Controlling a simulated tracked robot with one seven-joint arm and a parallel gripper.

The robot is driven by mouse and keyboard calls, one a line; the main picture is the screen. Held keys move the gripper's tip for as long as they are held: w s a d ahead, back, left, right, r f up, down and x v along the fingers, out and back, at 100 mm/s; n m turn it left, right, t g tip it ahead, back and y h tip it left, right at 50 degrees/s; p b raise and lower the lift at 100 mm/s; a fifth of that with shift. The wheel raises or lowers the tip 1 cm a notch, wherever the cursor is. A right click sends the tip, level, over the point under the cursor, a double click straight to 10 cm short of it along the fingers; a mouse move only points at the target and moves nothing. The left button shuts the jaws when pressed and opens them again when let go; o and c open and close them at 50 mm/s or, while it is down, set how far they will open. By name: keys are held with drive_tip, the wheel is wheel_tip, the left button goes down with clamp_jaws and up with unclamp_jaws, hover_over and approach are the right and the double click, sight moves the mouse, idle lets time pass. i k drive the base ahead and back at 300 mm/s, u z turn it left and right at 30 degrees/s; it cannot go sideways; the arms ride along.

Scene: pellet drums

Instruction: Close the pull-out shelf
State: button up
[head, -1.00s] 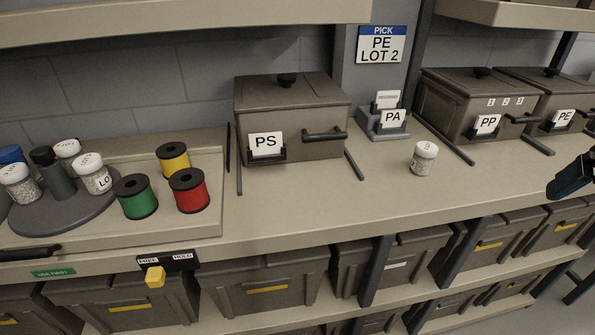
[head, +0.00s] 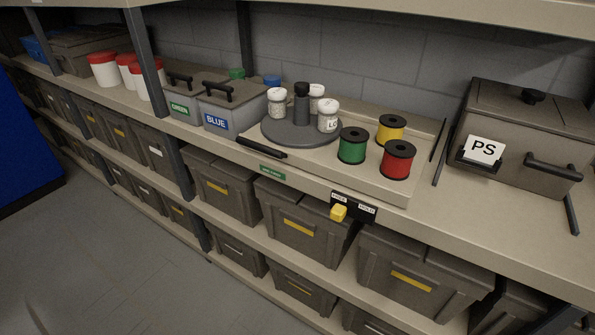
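The pull-out shelf (head: 330,178) is a beige tray-like board on the workbench in the head view. A dark bar handle (head: 261,148) is on its front left edge. A round grey turntable (head: 297,133) with several small jars stands on it. Green (head: 352,146), yellow (head: 390,129) and red (head: 397,160) spools stand on its right part. A yellow knob (head: 338,212) with a dark two-label plate (head: 354,207) sits below its front edge. How far the shelf is out is hard to tell. My gripper is outside the view.
A lidded PS drum box (head: 516,137) stands to the right. Green-label (head: 180,100) and BLUE-label (head: 222,110) bins and red-lidded tubs (head: 104,70) stand to the left. Grey crates (head: 297,222) fill the lower racks. The floor (head: 110,250) at front left is clear.

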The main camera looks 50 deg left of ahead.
sight(366, 177)
drive_tip(key=z, duration=0.6)
drive_tip(key=i, duration=0.1)
drive_tip(key=u, duration=2.5)
drive_tip(key=k, duration=0.9)
drive_tip(key=u, duration=0.1)
drive_tip(key=i, duration=0.9)
drive_tip(key=u, duration=0.6)
